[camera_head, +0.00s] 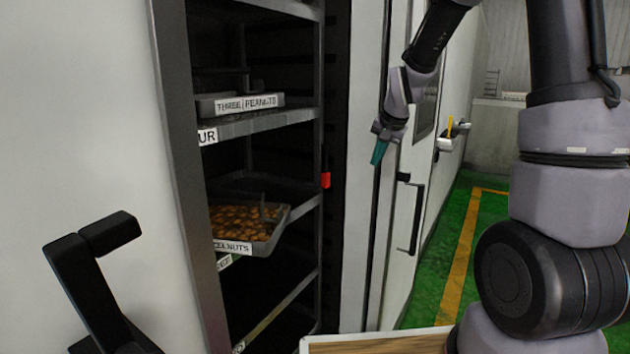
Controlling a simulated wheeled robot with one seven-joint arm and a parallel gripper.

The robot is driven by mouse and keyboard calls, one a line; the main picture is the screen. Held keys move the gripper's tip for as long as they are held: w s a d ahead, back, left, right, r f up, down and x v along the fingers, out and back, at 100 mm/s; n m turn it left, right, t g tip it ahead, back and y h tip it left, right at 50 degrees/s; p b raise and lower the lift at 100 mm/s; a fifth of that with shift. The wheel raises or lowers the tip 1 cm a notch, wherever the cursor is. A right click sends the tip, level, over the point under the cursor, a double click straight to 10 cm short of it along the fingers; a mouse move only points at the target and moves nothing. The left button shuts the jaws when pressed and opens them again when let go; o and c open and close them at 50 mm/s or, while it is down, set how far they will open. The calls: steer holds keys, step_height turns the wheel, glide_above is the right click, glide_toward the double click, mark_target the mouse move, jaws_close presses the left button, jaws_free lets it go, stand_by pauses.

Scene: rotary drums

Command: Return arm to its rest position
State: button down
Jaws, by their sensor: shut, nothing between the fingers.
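My arm (565,150) comes in at the right side of the view. It bends out of the top of the frame and its forearm (438,30) comes back down near the middle. My gripper (379,152) has teal fingertips that are shut and empty. It points down in front of the white cabinet wall, to the right of the open rack. I cannot tell whether it touches the wall.
A dark rack (262,125) stands open at left, holding a tray of nuts (245,222) and a tray labelled "THREE PEANUTS" (240,103). A black door handle (416,220) is below my gripper. Green floor (435,270) with a yellow line lies beyond.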

steer(key=s+d+r+n, duration=0.1)
steer(key=s+r, duration=0.6)
steer(key=s, duration=0.6)
steer(key=s+d+r+n+t, duration=0.1)
steer(key=s+r, duration=0.7)
steer(key=s, duration=0.6)
steer(key=shift+s+d+t+y, duration=0.3)
steer(key=shift+d, duration=0.1)
steer(key=shift+r, duration=0.1)
